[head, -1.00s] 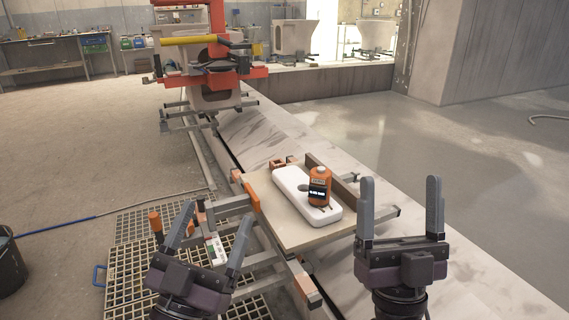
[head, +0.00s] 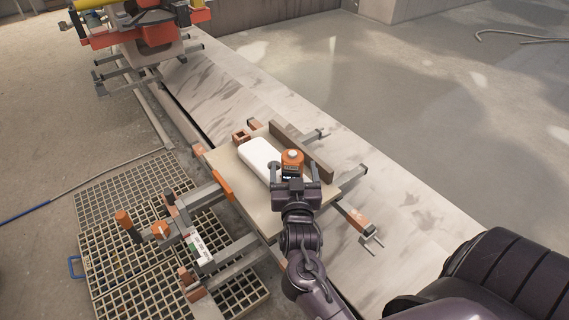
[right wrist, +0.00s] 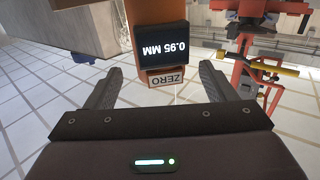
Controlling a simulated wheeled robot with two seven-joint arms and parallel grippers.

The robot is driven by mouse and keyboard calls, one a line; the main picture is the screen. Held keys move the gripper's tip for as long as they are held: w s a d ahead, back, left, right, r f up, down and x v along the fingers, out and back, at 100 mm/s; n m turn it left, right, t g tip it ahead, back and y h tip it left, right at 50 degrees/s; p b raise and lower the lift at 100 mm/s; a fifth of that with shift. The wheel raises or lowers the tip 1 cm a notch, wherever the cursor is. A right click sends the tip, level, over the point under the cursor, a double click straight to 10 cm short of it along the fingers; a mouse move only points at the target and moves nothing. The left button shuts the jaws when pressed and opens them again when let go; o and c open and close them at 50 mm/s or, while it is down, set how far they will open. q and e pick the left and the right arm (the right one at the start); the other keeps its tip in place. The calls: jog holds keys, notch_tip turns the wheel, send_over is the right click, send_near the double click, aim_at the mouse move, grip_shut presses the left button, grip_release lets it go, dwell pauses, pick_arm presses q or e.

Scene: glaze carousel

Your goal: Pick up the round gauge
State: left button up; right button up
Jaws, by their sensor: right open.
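The round gauge (head: 292,158) is orange with a dark display and stands on the near end of a white slab (head: 262,153). In the right wrist view the gauge (right wrist: 163,45) shows a screen reading "0.95 MM" and a "ZERO" label below it. My right gripper (head: 293,172) is open at the gauge, with one finger on either side of it in the head view. In the right wrist view the fingers stand apart, left and right of the gauge's lower part; I cannot tell whether they touch it. My left gripper is out of view.
The slab lies on a beige board (head: 236,180) with a grey-brown rail (head: 302,148) along its far right side. Orange-tipped clamp bars surround the board. Floor grates (head: 110,250) lie at the left. A red and yellow machine (head: 145,30) stands at the back.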

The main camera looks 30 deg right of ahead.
aim_at(292, 154)
jog(key=x, duration=0.6)
jog(key=shift+b, duration=0.35)
jog(key=c, duration=1.1)
jog(key=shift+r, duration=0.15)
